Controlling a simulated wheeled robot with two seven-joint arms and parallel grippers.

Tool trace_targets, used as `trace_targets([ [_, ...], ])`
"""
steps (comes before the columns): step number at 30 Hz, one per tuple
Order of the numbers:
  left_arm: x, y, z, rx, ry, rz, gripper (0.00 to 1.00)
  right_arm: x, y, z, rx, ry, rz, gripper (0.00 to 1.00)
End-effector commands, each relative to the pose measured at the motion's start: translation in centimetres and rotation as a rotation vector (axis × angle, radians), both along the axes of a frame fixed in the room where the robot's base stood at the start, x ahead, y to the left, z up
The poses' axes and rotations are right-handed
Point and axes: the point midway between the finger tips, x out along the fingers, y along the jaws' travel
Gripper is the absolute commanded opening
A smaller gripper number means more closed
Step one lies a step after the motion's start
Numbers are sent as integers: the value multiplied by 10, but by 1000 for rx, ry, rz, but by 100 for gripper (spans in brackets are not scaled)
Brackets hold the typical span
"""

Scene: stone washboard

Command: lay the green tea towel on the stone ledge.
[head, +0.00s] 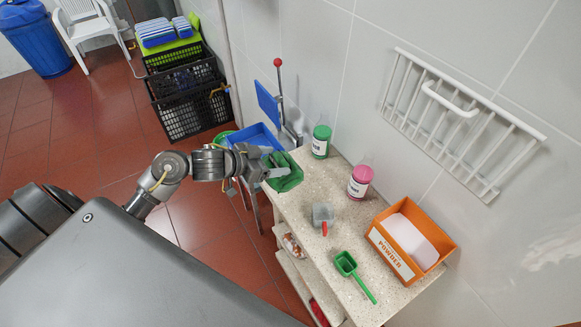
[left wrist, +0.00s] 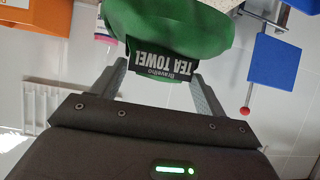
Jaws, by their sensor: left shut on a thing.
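The green tea towel (head: 287,178) is at the far left end of the stone ledge (head: 330,255) in the head view. My left gripper (head: 268,174) is shut on it. In the left wrist view the towel (left wrist: 170,30) hangs bunched between my fingers (left wrist: 157,85), with a black label reading "TEA TOWEL" facing the camera. In the head view the towel overlaps the ledge's corner; I cannot tell whether it touches the stone. My right gripper is not in view.
A white rack (head: 455,120) hangs on the wall. Black crates (head: 187,95) stand on the floor behind.

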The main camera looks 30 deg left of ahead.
Motion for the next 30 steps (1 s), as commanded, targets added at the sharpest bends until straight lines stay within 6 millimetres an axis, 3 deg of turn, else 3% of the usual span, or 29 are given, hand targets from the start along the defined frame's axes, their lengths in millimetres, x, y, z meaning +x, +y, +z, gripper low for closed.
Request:
trace_targets([
  [3,31,-2,-15,-5,3,2,35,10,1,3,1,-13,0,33],
  [10,60,-3,-54,-2,1,1,35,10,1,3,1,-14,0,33],
  [20,71,-3,-67,-1,0,0,35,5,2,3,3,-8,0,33],
  [30,73,-3,-100,1,-1,0,35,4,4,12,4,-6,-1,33],
])
